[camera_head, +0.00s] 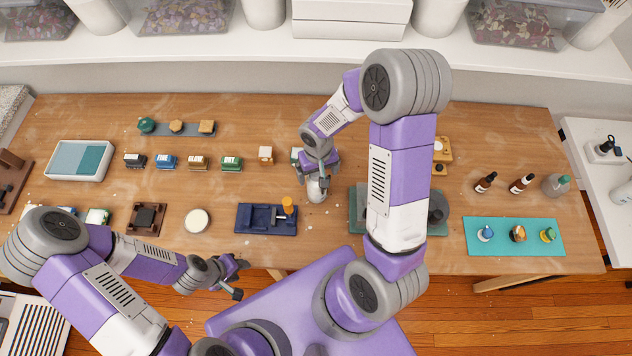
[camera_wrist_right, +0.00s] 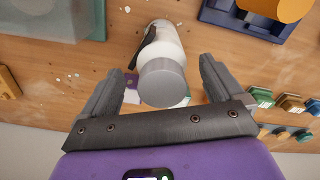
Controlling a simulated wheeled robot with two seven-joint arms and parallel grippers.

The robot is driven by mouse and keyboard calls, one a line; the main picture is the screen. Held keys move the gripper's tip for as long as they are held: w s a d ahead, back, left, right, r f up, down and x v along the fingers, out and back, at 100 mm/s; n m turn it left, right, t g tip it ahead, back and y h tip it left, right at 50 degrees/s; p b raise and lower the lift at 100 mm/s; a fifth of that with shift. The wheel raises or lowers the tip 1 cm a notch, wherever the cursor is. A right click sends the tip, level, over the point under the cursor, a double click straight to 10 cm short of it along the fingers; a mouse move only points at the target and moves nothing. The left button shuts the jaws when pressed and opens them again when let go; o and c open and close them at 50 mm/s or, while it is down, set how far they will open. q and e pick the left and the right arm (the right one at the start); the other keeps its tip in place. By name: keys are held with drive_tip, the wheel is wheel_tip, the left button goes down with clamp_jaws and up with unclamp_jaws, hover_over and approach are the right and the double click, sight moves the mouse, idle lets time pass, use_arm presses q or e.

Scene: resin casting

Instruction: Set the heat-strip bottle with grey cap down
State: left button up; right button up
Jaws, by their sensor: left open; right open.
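The white bottle with the grey cap (camera_wrist_right: 163,82) has a black strip down its side in the right wrist view. It seems to stand on the table, and in the head view its white body (camera_head: 317,190) shows just below my right gripper (camera_head: 318,175). In the right wrist view my right gripper (camera_wrist_right: 157,75) is open, with one finger on each side of the bottle and gaps visible. My left gripper (camera_head: 236,278) is open and empty, off the table's front edge.
A dark blue tray (camera_head: 246,228) with an orange-topped piece lies left of the bottle. A green mat (camera_head: 356,222) lies to its right, partly behind my right arm. Several small coloured blocks (camera_head: 197,162) stand further left.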

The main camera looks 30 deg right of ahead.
wheel_tip(320, 180, down, 4)
drive_tip(key=shift+a+r, duration=0.1)
drive_tip(key=shift+r, duration=0.05)
drive_tip(key=shift+w, duration=0.1)
drive_tip(key=c, duration=1.4)
